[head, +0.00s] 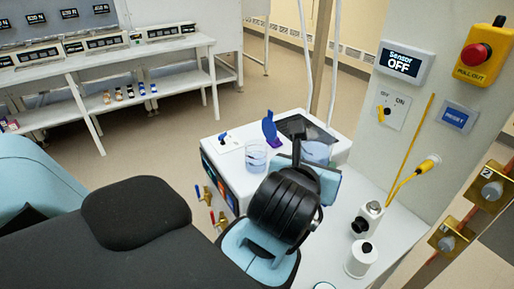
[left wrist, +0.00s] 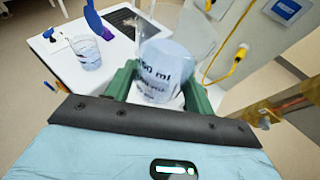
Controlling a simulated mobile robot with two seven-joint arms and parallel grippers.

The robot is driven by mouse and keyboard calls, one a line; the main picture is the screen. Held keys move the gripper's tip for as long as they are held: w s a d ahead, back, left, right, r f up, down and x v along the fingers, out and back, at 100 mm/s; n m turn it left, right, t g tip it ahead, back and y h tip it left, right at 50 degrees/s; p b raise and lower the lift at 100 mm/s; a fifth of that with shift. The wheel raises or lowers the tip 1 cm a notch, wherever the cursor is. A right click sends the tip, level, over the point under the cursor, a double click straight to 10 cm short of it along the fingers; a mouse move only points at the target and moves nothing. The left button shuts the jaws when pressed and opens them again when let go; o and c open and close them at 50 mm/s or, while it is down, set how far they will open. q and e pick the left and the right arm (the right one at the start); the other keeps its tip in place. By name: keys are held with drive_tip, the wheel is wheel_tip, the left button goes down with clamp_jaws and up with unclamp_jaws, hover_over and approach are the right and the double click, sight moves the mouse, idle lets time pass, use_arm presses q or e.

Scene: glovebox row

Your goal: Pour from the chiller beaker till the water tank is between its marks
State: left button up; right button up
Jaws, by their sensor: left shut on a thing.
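My left gripper (head: 313,168) is shut on a clear beaker (head: 317,151) with pale blue contents. In the left wrist view the beaker (left wrist: 163,68) sits between the green fingers, with dark "50 ml" print on its side. It looks about upright, held over or near the right end of the white chiller's top. A second clear vessel (head: 256,157), apparently the water tank, stands on the chiller top to the left, with bluish liquid low in it. It also shows in the left wrist view (left wrist: 87,52); its marks are too small to read. The beaker is apart from it.
A blue upright flap (head: 270,131) stands just behind the vessel, beside a dark panel (head: 305,127). A blue valve (head: 222,138) is at left. White bottles (head: 361,259) and a yellow cable (head: 408,180) are at right.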

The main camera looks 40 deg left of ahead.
drive_tip(key=shift+a, duration=0.1)
